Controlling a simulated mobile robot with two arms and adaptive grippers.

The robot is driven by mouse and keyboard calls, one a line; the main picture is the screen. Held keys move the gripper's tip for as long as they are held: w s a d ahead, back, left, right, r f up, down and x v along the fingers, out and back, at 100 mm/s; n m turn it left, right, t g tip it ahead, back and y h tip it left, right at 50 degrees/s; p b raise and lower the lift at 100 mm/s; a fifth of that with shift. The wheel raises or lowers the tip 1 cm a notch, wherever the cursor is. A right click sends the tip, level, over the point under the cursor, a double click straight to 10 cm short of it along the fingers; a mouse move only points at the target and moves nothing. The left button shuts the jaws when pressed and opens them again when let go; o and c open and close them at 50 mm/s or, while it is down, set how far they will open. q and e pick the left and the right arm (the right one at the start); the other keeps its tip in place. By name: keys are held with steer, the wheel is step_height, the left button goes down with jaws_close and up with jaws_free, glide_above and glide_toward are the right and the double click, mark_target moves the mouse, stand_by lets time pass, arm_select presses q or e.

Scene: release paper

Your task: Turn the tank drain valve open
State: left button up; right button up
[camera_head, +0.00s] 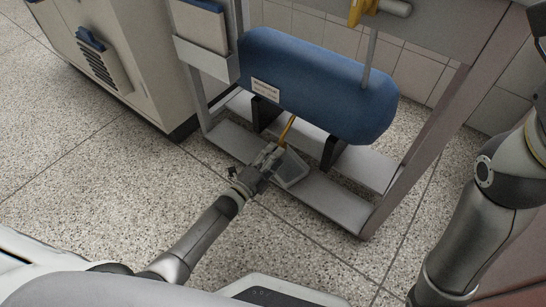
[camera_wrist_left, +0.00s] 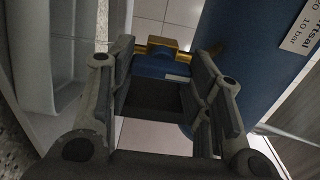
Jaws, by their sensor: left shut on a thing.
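The blue tank (camera_head: 320,85) lies on its side on black feet in a grey metal frame. The yellow drain valve (camera_head: 288,129) shows as a thin piece under the tank. It appears brass-coloured in the left wrist view (camera_wrist_left: 168,44), with a blue part just below it. My left gripper (camera_head: 274,157) reaches in under the tank and is shut on the valve's handle. In the left wrist view its fingers (camera_wrist_left: 165,85) stand on both sides of the handle, which is partly hidden in shadow. My right arm shows at the right edge; its gripper is out of view.
The frame's lower rails (camera_head: 335,203) run below the tank, and a post (camera_head: 430,135) stands at its right. A beige cabinet (camera_head: 120,60) stands at the left. A yellow fitting (camera_head: 360,10) shows at the top. The speckled floor (camera_head: 90,185) in front is open.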

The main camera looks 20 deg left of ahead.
arm_select(q)
steer(key=shift+f, duration=0.1)
steer(key=o, duration=1)
steer(key=v, duration=1.2)
